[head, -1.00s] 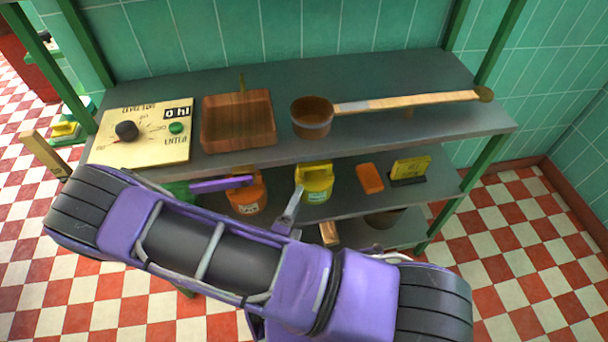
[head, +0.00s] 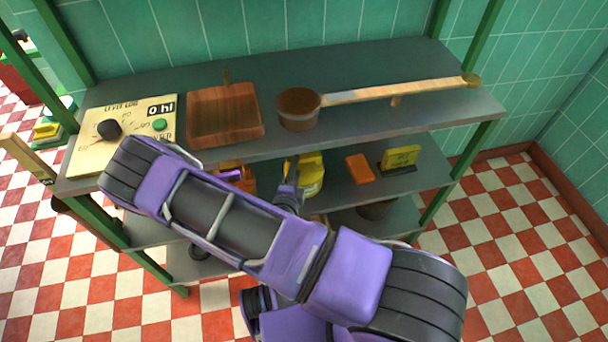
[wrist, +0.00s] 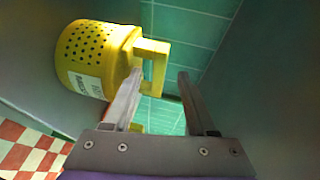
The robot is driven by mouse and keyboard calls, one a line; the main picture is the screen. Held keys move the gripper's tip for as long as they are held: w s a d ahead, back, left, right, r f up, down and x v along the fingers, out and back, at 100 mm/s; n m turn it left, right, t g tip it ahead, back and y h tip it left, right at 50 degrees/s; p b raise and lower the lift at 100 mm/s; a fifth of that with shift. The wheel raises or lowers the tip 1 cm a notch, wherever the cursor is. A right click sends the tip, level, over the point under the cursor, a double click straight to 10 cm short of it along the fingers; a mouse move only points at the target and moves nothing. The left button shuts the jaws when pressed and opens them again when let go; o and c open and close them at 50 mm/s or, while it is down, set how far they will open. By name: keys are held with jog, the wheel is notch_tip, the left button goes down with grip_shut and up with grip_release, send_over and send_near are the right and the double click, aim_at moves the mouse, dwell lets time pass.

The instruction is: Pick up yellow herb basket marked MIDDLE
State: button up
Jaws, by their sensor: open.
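The yellow herb basket (wrist: 96,58) has round holes, a pale label and a squared yellow handle. In the wrist view it appears tipped sideways at upper left, its handle reaching toward the space between my fingertips. The label's writing is too small to read. In the head view the basket (head: 312,178) stands on the middle shelf, partly hidden by my arm. My gripper (wrist: 159,74) is open and empty, with its fingers close to the handle; I cannot tell whether they touch it.
An orange basket (head: 235,172) stands left of the yellow one, partly covered by my arm. An orange block (head: 360,168) and a yellow sign (head: 401,157) are to the right. The top shelf (head: 365,128) overhangs, holding a wooden tray (head: 224,116), a long-handled copper pan (head: 298,110) and a dial panel (head: 88,140).

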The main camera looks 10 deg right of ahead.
aim_at(304, 170)
jog(key=x, duration=0.5)
jog(key=shift+b, duration=0.35)
grip_shut()
dwell(1.0)
